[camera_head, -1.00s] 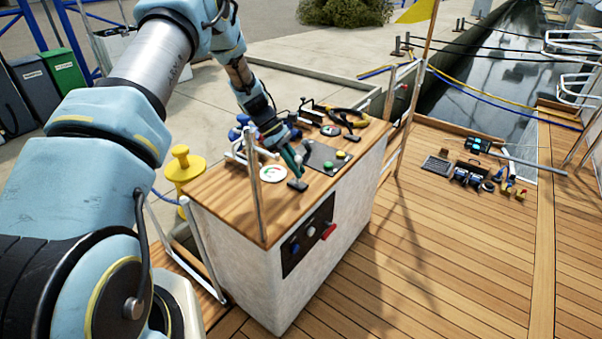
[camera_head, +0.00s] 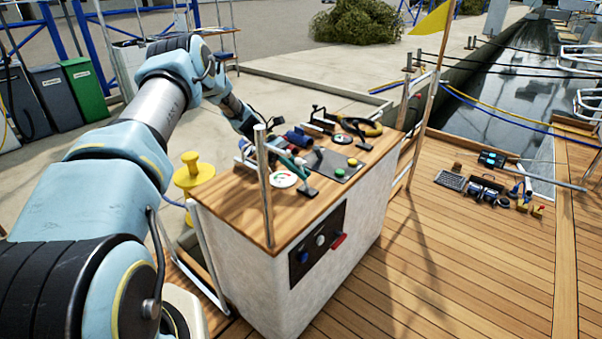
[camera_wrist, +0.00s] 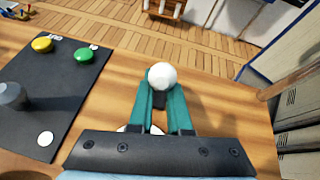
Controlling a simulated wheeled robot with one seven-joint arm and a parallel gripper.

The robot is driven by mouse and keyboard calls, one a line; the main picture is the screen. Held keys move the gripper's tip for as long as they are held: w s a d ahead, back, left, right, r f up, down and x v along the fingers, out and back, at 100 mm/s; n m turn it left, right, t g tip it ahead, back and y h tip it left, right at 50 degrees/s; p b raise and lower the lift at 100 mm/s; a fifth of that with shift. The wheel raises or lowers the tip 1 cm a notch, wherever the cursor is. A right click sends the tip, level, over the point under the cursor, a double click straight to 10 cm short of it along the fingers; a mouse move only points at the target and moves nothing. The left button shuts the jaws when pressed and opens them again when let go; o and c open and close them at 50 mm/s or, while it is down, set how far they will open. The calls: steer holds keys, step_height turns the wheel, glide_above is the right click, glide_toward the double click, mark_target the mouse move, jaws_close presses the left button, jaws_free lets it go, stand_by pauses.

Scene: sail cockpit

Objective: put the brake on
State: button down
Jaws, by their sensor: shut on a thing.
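A lever with a white ball knob (camera_wrist: 161,75) stands on the wooden top of the console (camera_head: 231,207). I take it as the brake, but no label on it is readable. My gripper (camera_wrist: 160,92) has its green fingers on either side of the lever, shut on it just under the knob. In the head view my gripper (camera_head: 291,162) reaches in from the back left, low over the console top. The lever's dark foot (camera_head: 309,192) shows there, with the lever leaning toward my gripper. The fingers hide most of its shaft.
A dark panel (camera_wrist: 45,105) with yellow and green buttons and a grey knob lies beside the lever. A round gauge (camera_head: 283,180) is close by. A metal post (camera_head: 264,180) rises at the console's near edge.

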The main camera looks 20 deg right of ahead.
steer(key=shift+w+d+r, duration=0.15)
steer(key=shift+w+r, duration=0.05)
steer(key=shift+r, duration=0.1)
steer(key=c, duration=1.2)
jaws_free()
steer(key=shift+c, duration=0.2)
steer(key=o, duration=0.4)
steer(key=shift+s+f, duration=0.1)
steer(key=shift+f, duration=0.1)
steer(key=b+v, duration=0.2)
steer(key=v, duration=0.9)
steer(key=shift+s, duration=0.1)
